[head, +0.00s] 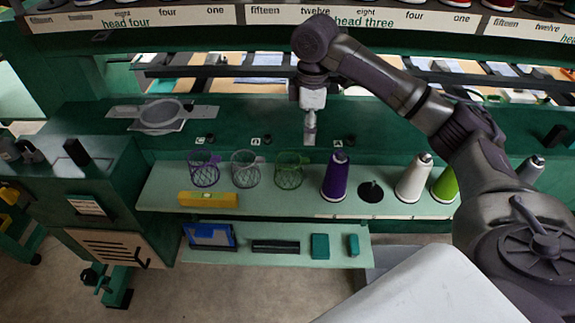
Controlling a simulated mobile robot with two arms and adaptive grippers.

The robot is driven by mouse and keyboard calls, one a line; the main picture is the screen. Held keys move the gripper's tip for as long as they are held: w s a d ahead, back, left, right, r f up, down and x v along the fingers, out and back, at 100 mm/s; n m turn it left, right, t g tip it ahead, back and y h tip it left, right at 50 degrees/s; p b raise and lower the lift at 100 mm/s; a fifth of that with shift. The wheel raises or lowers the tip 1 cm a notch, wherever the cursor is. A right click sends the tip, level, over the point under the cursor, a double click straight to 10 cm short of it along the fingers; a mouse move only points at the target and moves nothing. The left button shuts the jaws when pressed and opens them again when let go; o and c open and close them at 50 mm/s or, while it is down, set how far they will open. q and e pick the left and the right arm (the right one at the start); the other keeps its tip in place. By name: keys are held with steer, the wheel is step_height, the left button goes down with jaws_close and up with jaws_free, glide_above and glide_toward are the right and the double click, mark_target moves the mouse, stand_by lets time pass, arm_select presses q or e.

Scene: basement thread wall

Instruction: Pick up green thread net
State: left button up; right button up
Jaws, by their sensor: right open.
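The green thread net (289,177) is a small open mesh cup standing on the upper pale green shelf. A grey-white net (245,176) and a purple net (204,177) stand in a row to its left. My right gripper (310,138) points down, above and slightly right of the green net in the picture. It is open, with nothing seen between its fingers, and appears apart from the net. My left gripper is not in view.
A purple thread cone (337,176) stands close right of the green net, then an empty dark spindle base (371,191), a white cone (414,177) and a lime cone (445,184). A yellow level (209,200) lies in front of the nets. A labelled rail (400,18) crosses above.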

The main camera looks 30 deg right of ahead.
mark_target(306, 160)
step_height(306, 160, down, 6)
steer(key=shift+s+r+p, duration=0.1)
steer(key=shift+p, duration=0.3)
steer(key=shift+f, duration=0.5)
step_height(306, 160, down, 4)
steer(key=shift+a+r+p, duration=0.1)
steer(key=shift+r+p, duration=0.1)
steer(key=shift+p, duration=0.8)
steer(key=shift+w+f, duration=0.2)
steer(key=shift+f, duration=0.4)
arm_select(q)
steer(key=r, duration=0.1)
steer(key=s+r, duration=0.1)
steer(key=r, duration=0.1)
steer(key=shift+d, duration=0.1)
arm_select(e)
steer(key=c, duration=0.9)
